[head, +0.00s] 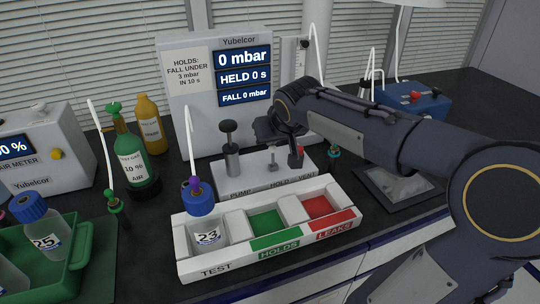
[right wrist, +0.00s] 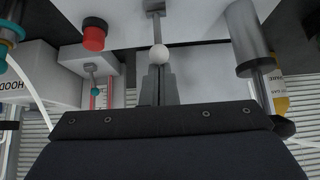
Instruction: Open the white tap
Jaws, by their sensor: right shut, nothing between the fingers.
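The white tap shows in the right wrist view as a white ball knob (right wrist: 159,54) on a thin grey stem. In the head view a small grey stem (head: 272,163) stands at the HOLD label on the white base, between the pump plunger and the red vent knob. My right gripper (right wrist: 158,72) is shut and empty. Its fingertips are right at the white ball in the wrist view; I cannot tell whether they touch. In the head view my right arm reaches over the unit from the right and partly covers the gripper area. My left gripper is not in view.
The pump plunger (head: 231,150) and red vent knob (head: 299,150) stand close on either side. The display (head: 243,70) reads 0 mbar. A tray (head: 190,262) in front holds bottle 23 (head: 205,225). Green and yellow bottles (head: 150,125) stand left.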

